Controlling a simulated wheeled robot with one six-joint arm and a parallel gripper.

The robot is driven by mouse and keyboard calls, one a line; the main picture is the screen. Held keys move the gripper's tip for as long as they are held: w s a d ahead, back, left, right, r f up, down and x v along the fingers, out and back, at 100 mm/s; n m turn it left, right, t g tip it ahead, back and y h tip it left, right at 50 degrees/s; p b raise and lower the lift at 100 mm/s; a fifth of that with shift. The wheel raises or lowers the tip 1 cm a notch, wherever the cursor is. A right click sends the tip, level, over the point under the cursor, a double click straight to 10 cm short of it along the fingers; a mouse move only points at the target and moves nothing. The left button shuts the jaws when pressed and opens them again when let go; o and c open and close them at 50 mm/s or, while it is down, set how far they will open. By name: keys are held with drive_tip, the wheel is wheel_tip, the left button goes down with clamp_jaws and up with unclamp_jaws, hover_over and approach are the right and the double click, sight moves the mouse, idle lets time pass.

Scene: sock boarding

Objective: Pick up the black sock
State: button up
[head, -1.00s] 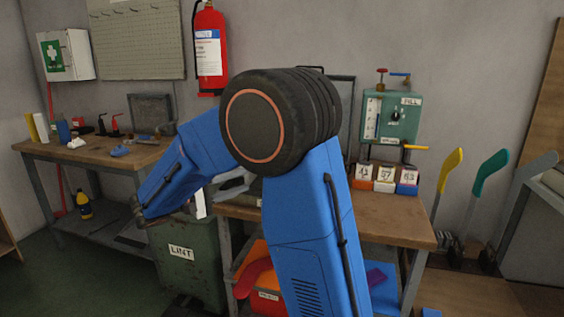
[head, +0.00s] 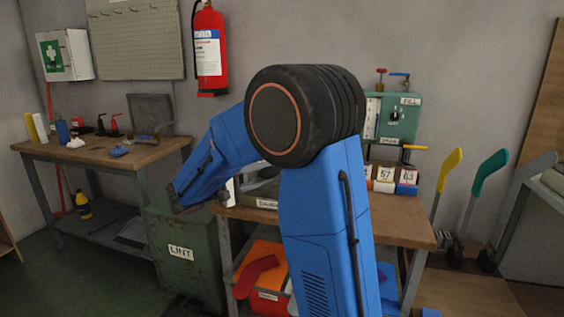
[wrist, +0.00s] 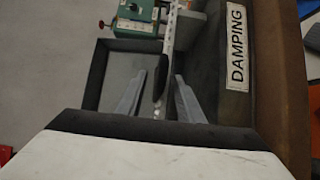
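I cannot pick out the black sock for certain in either view. In the wrist view my gripper (wrist: 160,75) is open, with its two grey fingers apart. A small dark, narrow piece (wrist: 160,83) shows between the fingers; I cannot tell what it is or whether it touches them. A dark tray labelled DAMPING (wrist: 237,48) lies to the right of the fingers. In the head view the tray's label (head: 267,203) shows partly, at the front of the right bench. My arm hides the gripper there.
The wooden bench (head: 400,225) carries a green FILL machine (head: 397,118) and number boxes (head: 407,178). A green LINT bin (head: 180,252) stands left of it. Yellow, teal and grey boards stand at right.

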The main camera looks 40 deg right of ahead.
drive_tip(key=shift+c, duration=0.7)
clamp_jaws()
